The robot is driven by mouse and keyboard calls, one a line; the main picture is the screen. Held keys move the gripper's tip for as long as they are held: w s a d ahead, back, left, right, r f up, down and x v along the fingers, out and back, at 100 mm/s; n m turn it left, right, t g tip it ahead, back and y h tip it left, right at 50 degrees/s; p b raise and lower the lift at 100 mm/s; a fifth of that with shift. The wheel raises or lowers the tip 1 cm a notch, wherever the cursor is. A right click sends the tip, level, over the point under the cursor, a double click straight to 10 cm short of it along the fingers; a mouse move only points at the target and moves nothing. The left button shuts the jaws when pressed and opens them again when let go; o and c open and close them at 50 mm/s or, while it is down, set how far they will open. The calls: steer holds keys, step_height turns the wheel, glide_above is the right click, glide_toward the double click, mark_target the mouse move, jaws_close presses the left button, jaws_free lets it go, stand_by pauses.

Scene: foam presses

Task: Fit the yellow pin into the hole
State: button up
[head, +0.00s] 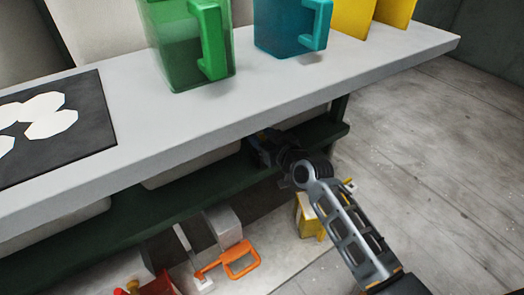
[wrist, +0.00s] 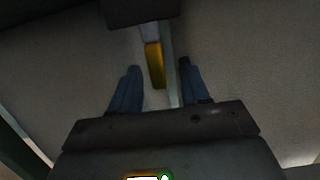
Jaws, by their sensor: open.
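My gripper (wrist: 160,68) is open in the wrist view, with its two bluish fingers apart. A narrow yellow piece (wrist: 153,64), which may be the yellow pin, shows between the fingertips, against a pale strip. I cannot tell how far beyond the tips it lies, and neither finger visibly touches it. In the head view the dark end of my arm (head: 272,150) is at the dark green lower shelf under the worktop. The fingers cannot be made out there. I cannot make out the hole in either view.
The grey worktop (head: 270,92) overhangs the dark green shelf (head: 185,190). On it stand a green jug (head: 165,45), a teal jug (head: 280,28) and yellow items (head: 352,15). Below are a yellow object (head: 309,217) and an orange-handled item (head: 240,262). Floor at right is clear.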

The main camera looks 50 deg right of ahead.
steer(key=shift+c, duration=0.3)
jaws_close()
steer(key=shift+r, duration=0.1)
